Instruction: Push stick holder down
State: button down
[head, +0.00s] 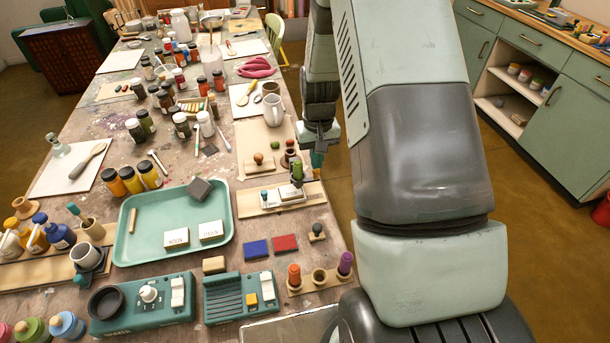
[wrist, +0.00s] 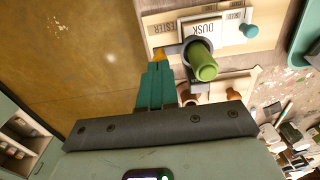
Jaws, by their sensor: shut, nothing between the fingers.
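A tester board (head: 250,207) lies near the table's right edge, with a white card marked DUSK (wrist: 212,27) on it. A green stick (head: 297,169) stands in a dark grey stick holder (head: 297,182) at the board's right part. In the wrist view the green stick (wrist: 203,67) points toward the camera, and the dark holder (wrist: 189,45) shows partly around it. My gripper (head: 318,160) is shut and empty, with teal fingers beside the holder on its table-edge side. In the wrist view my gripper (wrist: 158,68) has an orange patch at its tip; I cannot tell whether it touches the holder.
A teal knob (wrist: 250,31) stands on the board beside the card. Wooden-knobbed pieces (head: 259,159) stand on another board behind. A teal tray (head: 128,250) is to the left, and blue (head: 256,248) and red (head: 285,242) pads are in front. Open floor lies right of the table edge.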

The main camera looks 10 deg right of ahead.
jog(key=shift+f, duration=0.8)
jog(key=shift+r, duration=0.1)
jog(key=shift+r, duration=3.4)
jog(key=shift+r, duration=0.35)
jog(key=s+a+r+t, duration=0.15)
jog(key=s+r, duration=0.35)
jog(key=r, duration=0.5)
jog(key=s+a+r+t, duration=0.15)
jog(key=s+r, duration=0.35)
jog(key=r, duration=0.5)
jog(key=s+a+r+t, duration=0.1)
jog(key=s+r, duration=0.2)
jog(key=s, duration=0.5)
jog(key=s+a+r+t, duration=0.1)
jog(key=s+r, duration=0.3)
jog(key=s, duration=0.5)
jog(key=shift+r+t, duration=0.15)
jog(key=shift+t, duration=0.15)
